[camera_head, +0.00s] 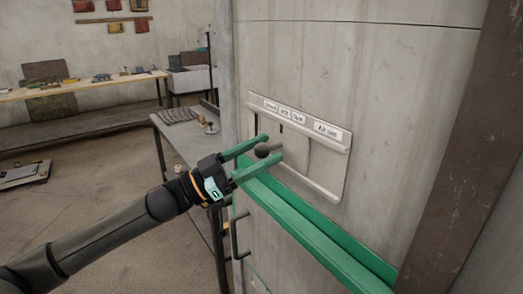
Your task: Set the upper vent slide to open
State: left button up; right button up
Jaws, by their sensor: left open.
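The upper vent slide is a pale panel (292,153) in a light frame (326,189) on the grey cabinet front. Small labels (285,112) run along the frame's top rail, with another label (327,130) at its right end. A round dark knob (263,150) sticks out from the slide. My left gripper (272,147) is open, with its green fingers on either side of the knob. I cannot tell whether a finger touches it. My right gripper does not show.
A green bar (300,235) runs across the cabinet below the vent, close under my left gripper. A dark handle (236,236) sits lower left. A grey table (178,140) stands left of the cabinet. A brown post (455,160) stands at the right.

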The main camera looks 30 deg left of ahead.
pick_arm(q)
jog(key=shift+c, duration=0.3)
grip_shut()
dwell(0.4)
dwell(0.8)
